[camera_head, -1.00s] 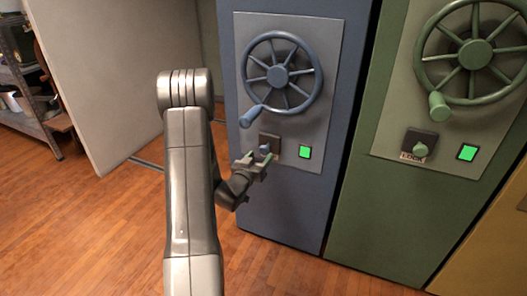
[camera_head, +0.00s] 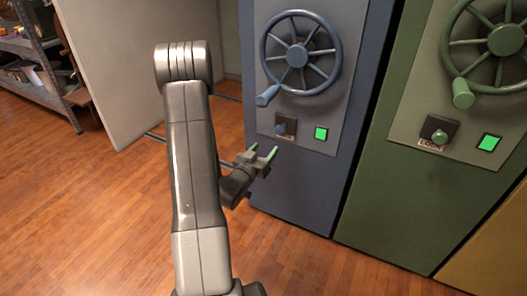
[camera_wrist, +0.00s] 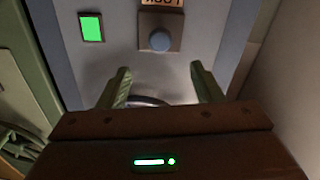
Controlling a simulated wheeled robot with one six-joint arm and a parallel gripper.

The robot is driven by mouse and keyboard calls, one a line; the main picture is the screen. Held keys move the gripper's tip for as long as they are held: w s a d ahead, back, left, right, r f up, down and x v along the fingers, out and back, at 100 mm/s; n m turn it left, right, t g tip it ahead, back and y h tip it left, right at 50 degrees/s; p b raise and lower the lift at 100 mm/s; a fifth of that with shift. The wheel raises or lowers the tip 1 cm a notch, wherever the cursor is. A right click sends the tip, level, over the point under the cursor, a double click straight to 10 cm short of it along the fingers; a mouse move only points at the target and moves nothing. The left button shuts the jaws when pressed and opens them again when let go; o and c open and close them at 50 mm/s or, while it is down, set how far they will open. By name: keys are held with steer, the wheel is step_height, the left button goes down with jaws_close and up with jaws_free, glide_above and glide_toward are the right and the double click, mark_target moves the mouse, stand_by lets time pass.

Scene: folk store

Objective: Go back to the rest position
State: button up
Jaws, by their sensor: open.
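My gripper (camera_head: 262,154) is open and empty, with its two green-tipped fingers apart, just in front of the blue cabinet (camera_head: 291,201). In the wrist view its fingers (camera_wrist: 162,88) stand apart with nothing between them. The blue cabinet's lock knob (camera_head: 282,128) sits on a small dark plate, above and to the right of the gripper and clear of it. The knob also shows in the wrist view (camera_wrist: 160,40), beyond the fingertips. A lit green square (camera_head: 321,133) is beside it.
A blue handwheel (camera_head: 297,56) sticks out above the knob. A green cabinet (camera_head: 387,200) with its own handwheel (camera_head: 505,41) stands at right, with a yellow one beyond. A pale panel (camera_head: 128,75) and a metal shelf (camera_head: 40,83) are at left. The wooden floor is clear.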

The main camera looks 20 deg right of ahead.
mark_target(279, 132)
steer(key=b+x, duration=0.1)
steer(key=x, duration=1.2)
steer(key=shift+w+d, duration=0.2)
steer(key=shift+p+v, duration=0.45)
steer(key=shift+v, duration=0.3)
steer(key=shift+s+a, duration=0.25)
steer(key=shift+a, duration=0.05)
